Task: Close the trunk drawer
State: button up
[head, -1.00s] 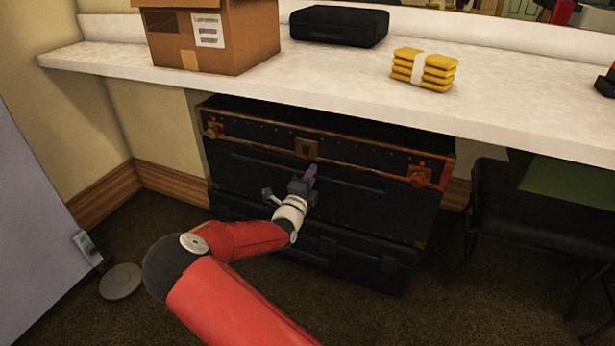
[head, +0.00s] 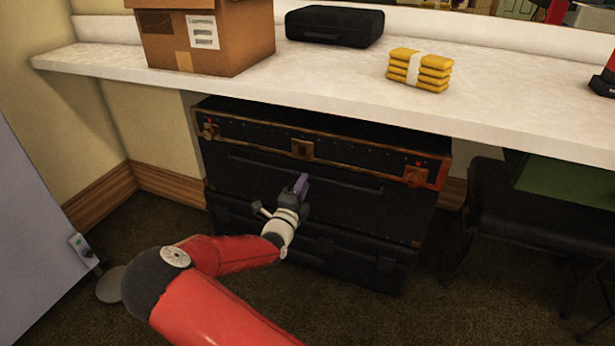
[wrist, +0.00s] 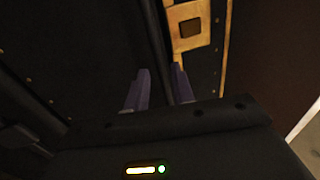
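The black trunk (head: 232,180) with brass trim stands under the white counter. Its brass latch (head: 303,149) is at the upper middle, and a long dark bar or seam (head: 345,182) crosses the front panel below it. I cannot tell how far any drawer stands out. My gripper (head: 302,183) is in front of the panel, just below the latch. In the wrist view its two purple fingers (wrist: 160,88) are apart, with a dark strip of the trunk showing between them. The latch plate (wrist: 190,28) is just beyond. Contact with the trunk cannot be told.
The white counter (head: 330,83) overhangs the trunk and holds a cardboard box (head: 240,40), a black case (head: 335,25) and yellow bundles (head: 420,68). A dark chair (head: 490,205) stands close at right. Carpet (head: 450,320) is clear in front.

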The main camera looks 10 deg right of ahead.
jog(key=shift+v, duration=1.8)
jog(key=shift+r, duration=0.15)
